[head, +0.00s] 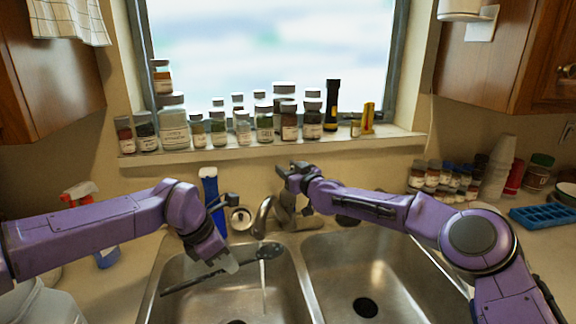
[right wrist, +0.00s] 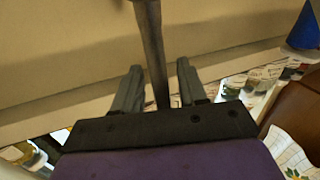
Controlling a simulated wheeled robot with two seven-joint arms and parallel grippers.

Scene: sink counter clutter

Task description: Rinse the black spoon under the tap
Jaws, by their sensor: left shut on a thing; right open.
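My left gripper (head: 226,266) is shut on the black spoon (head: 185,286) and holds it over the left sink basin. The spoon's bowl is to the right, under the spout of the metal tap (head: 262,217). A thin pale stream of water (head: 263,285) falls from the bowl into the basin. My right gripper (head: 296,178) is high at the tap, by its upper end. In the right wrist view the fingers of my right gripper (right wrist: 158,88) are open on either side of a dark metal bar (right wrist: 151,45), likely the tap's lever.
Jars and a black flashlight (head: 332,105) line the window sill. A blue bottle (head: 210,195) stands behind the left basin. The right basin (head: 345,262) is empty. A blue ice tray (head: 545,217), cups and jars crowd the right counter; a white bucket (head: 40,303) is at lower left.

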